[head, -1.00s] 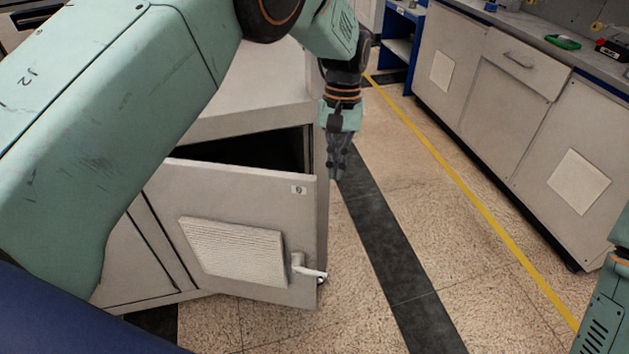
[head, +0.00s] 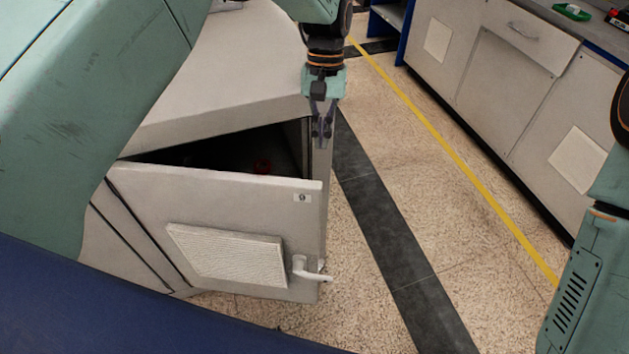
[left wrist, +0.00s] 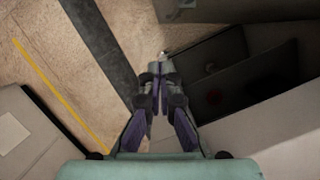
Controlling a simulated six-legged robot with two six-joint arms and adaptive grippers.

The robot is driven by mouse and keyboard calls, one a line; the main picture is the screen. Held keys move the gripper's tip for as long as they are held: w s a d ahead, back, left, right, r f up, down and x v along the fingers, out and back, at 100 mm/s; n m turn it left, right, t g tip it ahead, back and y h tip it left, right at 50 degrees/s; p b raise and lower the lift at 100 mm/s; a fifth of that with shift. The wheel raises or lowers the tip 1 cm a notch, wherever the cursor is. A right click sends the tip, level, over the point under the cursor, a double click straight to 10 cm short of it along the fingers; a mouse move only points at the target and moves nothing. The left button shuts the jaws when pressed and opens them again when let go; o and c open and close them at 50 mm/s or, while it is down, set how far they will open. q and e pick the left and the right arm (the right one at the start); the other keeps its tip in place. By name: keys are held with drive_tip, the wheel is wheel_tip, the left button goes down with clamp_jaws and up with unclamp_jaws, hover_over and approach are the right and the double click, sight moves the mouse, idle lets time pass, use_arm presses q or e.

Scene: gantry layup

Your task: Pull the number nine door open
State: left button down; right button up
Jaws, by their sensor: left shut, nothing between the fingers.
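The number nine door (head: 142,190) stands partly open on a grey cabinet (head: 235,75), with a dark gap above its top edge. My left gripper (head: 322,143) is shut and empty, near the cabinet's open front corner, above the door's free edge and apart from the handle. In the left wrist view its closed fingers (left wrist: 158,72) point toward the opening. My right gripper is not in view.
A small red object (head: 263,167) lies inside the dark cabinet. A bench with grey cupboards (head: 497,70) lines the right side. The speckled floor between, with a dark strip (head: 378,225) and a yellow line (head: 455,160), is clear.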

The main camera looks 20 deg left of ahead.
sight(319, 192)
use_arm(q)
drive_tip(key=s+f, duration=0.2)
drive_tip(key=f, duration=0.1)
drive_tip(key=s+d+f, duration=0.1)
drive_tip(key=s+f, duration=0.2)
drive_tip(key=s+f+b, duration=0.1)
drive_tip(key=s+f, duration=0.1)
drive_tip(key=f, duration=0.1)
drive_tip(key=shift+s+d, duration=0.2)
drive_tip(key=shift+d, duration=0.2)
drive_tip(key=shift+w+a+f, duration=0.1)
drive_tip(key=shift+w+a, duration=0.05)
